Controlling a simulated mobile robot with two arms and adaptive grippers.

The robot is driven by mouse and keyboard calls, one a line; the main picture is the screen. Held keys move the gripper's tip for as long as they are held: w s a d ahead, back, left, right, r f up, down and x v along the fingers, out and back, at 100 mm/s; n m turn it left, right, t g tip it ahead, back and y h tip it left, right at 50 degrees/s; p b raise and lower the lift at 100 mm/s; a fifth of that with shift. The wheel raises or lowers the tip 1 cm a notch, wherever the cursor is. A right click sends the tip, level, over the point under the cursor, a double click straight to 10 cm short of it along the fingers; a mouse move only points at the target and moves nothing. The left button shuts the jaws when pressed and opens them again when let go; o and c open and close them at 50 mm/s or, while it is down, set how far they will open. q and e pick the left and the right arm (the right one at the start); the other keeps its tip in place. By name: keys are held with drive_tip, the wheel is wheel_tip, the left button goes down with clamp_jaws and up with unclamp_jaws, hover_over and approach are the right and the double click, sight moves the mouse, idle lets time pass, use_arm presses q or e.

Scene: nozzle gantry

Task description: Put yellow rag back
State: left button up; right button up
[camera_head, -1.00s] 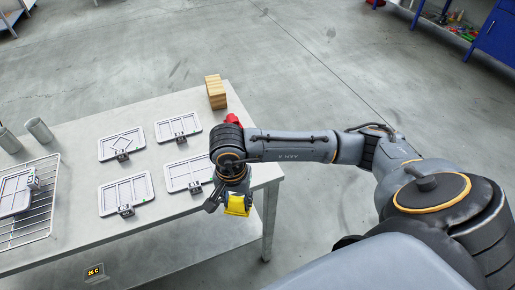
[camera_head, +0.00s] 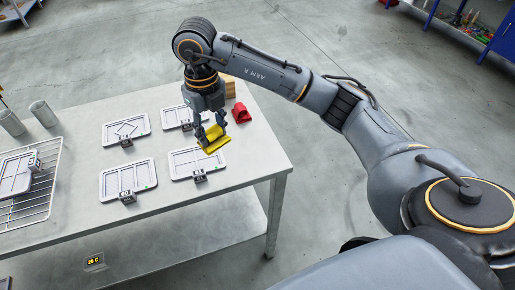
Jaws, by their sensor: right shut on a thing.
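The yellow rag (camera_head: 212,139) is held in my right gripper (camera_head: 208,130), which is shut on it. The gripper hangs above the right part of the grey table (camera_head: 240,170), over the area between the two right-hand framed plates. Whether the rag touches anything below cannot be told. A red rag-like piece (camera_head: 241,113) lies on the table just right of the gripper. My left gripper is not in view.
Several framed plates lie on the table, such as one at front right (camera_head: 198,162) and one at back left (camera_head: 126,129). A wooden block stack (camera_head: 230,87) stands behind the gripper, partly hidden. A wire rack (camera_head: 45,190) and grey cylinders (camera_head: 43,113) are at the left.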

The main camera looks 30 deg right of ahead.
drive_tip(key=d+f+p, duration=0.1)
drive_tip(key=d+f, duration=0.1)
drive_tip(key=d, duration=0.2)
drive_tip(key=d+f+p, duration=0.1)
drive_tip(key=d+f, duration=0.2)
drive_tip(key=d, duration=0.1)
drive_tip(key=w+d+f+p, duration=0.1)
drive_tip(key=d+f+p, duration=0.1)
drive_tip(key=d+f, duration=0.1)
drive_tip(key=shift+d, duration=0.75)
drive_tip(key=shift+w+d+f, duration=0.15)
drive_tip(key=shift+d+f, duration=0.2)
drive_tip(key=shift+f, duration=0.2)
drive_tip(key=f+p, duration=0.2)
drive_tip(key=f, duration=0.1)
drive_tip(key=shift+d, duration=0.3)
drive_tip(key=shift+f, duration=0.4)
